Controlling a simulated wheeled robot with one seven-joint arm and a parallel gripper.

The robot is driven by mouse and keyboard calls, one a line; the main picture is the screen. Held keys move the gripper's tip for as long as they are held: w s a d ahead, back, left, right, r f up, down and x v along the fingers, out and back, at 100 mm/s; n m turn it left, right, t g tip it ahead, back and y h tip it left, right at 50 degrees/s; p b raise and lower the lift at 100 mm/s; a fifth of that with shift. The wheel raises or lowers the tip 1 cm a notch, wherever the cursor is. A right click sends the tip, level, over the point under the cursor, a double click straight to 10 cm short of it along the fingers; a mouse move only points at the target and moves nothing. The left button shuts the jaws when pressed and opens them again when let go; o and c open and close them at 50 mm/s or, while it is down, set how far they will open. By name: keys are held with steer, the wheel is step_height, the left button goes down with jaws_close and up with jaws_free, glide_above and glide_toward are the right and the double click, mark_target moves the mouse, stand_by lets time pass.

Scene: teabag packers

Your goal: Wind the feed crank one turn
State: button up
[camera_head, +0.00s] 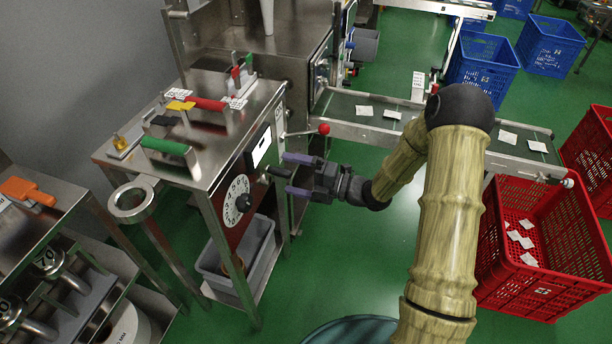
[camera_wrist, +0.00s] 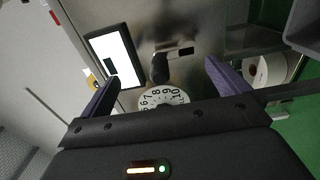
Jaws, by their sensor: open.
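My gripper (camera_head: 294,174) is open in front of the steel cabinet (camera_head: 262,112), its two purple fingers pointing at the front panel. In the wrist view a dark rounded grip (camera_wrist: 160,70), which looks like the crank handle, shows between the fingers (camera_wrist: 161,78). The fingers are spread to either side of it with visible gaps, and I see no contact. In the head view the crank area is small and partly merged with the fingertips.
A lever with a red ball (camera_head: 323,129) sticks out above my gripper. A display (camera_head: 261,146) is on the panel. A grey bin (camera_head: 235,262) stands below. The conveyor (camera_head: 375,130) runs behind my arm to a red crate (camera_head: 540,290). Green floor is open below my gripper.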

mark_target(270, 168)
steer(key=shift+b+x, duration=0.75)
steer(key=shift+x, duration=1.25)
steer(key=shift+w+a, duration=0.1)
steer(key=c, duration=0.5)
steer(key=shift+o, duration=0.2)
steer(key=shift+o, duration=0.7)
steer(key=shift+r, duration=0.2)
